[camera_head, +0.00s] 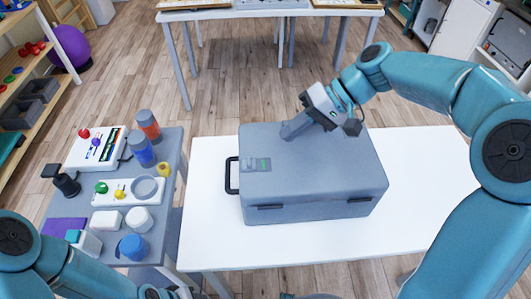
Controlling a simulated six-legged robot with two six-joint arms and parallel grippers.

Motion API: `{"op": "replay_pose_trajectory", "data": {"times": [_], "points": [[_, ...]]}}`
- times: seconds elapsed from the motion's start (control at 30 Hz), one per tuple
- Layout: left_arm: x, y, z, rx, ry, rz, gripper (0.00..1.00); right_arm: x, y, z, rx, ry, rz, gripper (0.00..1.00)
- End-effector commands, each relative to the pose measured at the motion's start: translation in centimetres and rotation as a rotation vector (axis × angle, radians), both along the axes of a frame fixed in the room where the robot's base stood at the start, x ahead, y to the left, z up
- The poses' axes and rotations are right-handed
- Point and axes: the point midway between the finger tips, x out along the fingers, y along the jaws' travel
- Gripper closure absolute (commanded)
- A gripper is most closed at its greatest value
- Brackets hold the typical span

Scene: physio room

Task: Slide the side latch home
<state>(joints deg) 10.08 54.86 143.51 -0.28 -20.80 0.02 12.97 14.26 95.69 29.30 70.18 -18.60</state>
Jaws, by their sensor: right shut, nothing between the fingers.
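A closed grey case (315,178) sits on the white table. Two dark slots or latches, left (270,207) and right (360,199), show on the front face. I cannot tell which part is the side latch or its position. My right gripper (287,132) is shut and empty, over the far part of the lid; contact is unclear. My left arm is at the lower left, its gripper (184,293) mostly cut off by the bottom edge.
The white table (425,170) is bare on the right and front. A grey side table (172,160) at the left carries bottles, coloured knobs, a white ring tray and tubs. Another table (270,11) stands behind, with wooden floor between.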

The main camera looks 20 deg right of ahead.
Motion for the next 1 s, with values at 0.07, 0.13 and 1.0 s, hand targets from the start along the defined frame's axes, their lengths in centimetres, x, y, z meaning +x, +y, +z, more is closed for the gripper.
{"op": "replay_pose_trajectory", "data": {"times": [0.07, 0.13, 1.0], "points": [[0.0, 0.0, -0.1, 0.000, 0.000, 0.000, 0.57, -0.6, -2.6, -1.4, 0.024, 0.043, -0.080, 1.00], [0.0, 0.0, -0.1, 0.000, 0.000, 0.000, 0.57, -0.8, -4.3, -2.0, 0.021, 0.057, -0.119, 1.00], [0.0, 0.0, 1.7, 0.000, 0.000, 0.000, 0.57, 1.9, 4.9, -9.0, 0.017, 0.064, -0.138, 1.00]]}}
